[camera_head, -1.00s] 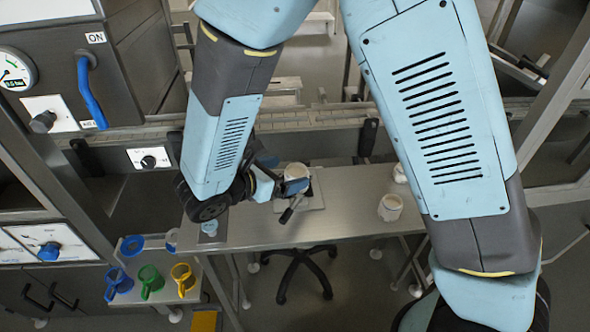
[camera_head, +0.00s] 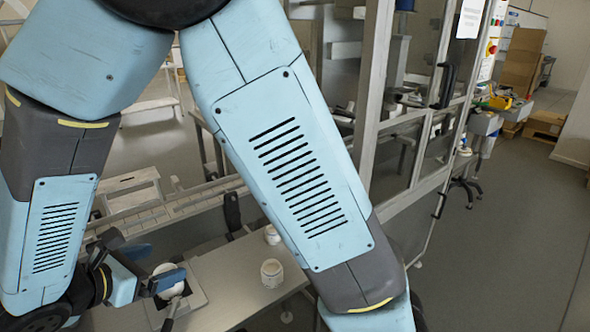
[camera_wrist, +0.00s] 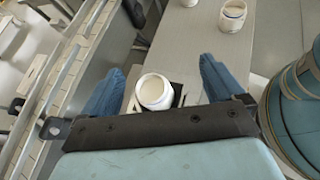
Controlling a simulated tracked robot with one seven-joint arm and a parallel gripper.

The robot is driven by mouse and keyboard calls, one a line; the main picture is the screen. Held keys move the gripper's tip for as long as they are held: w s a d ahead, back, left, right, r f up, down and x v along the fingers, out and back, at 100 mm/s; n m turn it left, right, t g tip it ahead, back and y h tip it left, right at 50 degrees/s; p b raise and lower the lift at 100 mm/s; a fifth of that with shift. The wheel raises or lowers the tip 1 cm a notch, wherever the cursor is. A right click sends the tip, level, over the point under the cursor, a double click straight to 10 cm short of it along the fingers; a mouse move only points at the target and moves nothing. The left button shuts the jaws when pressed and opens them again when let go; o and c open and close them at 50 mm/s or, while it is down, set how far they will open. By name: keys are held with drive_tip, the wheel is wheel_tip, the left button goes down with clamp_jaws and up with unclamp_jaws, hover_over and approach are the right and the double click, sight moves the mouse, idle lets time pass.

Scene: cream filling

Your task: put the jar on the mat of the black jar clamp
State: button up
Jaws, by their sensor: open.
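A white open-topped jar (camera_head: 172,279) stands at the black jar clamp (camera_head: 170,314), whose dark handle sticks out toward the front. In the wrist view the jar (camera_wrist: 154,92) is upright between my two blue fingers, with black clamp parts (camera_wrist: 178,95) beside it. My gripper (camera_wrist: 163,90) is open, with a gap between the jar and each finger, wider on the right. In the head view my gripper (camera_head: 152,277) is at the jar, partly covering it. The mat under the jar is mostly hidden, so I cannot tell exactly how the jar sits on it.
Another white jar (camera_head: 272,273) stands on the metal table (camera_head: 235,290) to the right, and one more (camera_head: 272,235) is farther back. A conveyor rail (camera_head: 180,208) runs behind the table. My arm covers much of the head view.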

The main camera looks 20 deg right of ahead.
drive_tip(key=d+r+m+g+y, duration=0.1)
drive_tip(key=d+r+m+g, duration=0.1)
drive_tip(key=d+r+m, duration=0.3)
drive_tip(key=w+d+r+m+g+y, duration=0.1)
drive_tip(key=d+m+g, duration=0.15)
drive_tip(key=d, duration=0.45)
drive_tip(key=d+r+m+g+y, duration=0.1)
drive_tip(key=d+r+m+g, duration=0.1)
drive_tip(key=d+r+m, duration=0.3)
drive_tip(key=s+d+r+m+t+y, duration=0.2)
drive_tip(key=s+d+r+m+y, duration=0.1)
drive_tip(key=d+m, duration=0.3)
drive_tip(key=s+d+r+m+t+y, duration=0.2)
drive_tip(key=s+d+r+m+y, duration=0.1)
drive_tip(key=d+m, duration=0.3)
drive_tip(key=shift+s+d+r, duration=0.3)
drive_tip(key=shift+s+d, duration=0.2)
drive_tip(key=shift+d, duration=0.15)
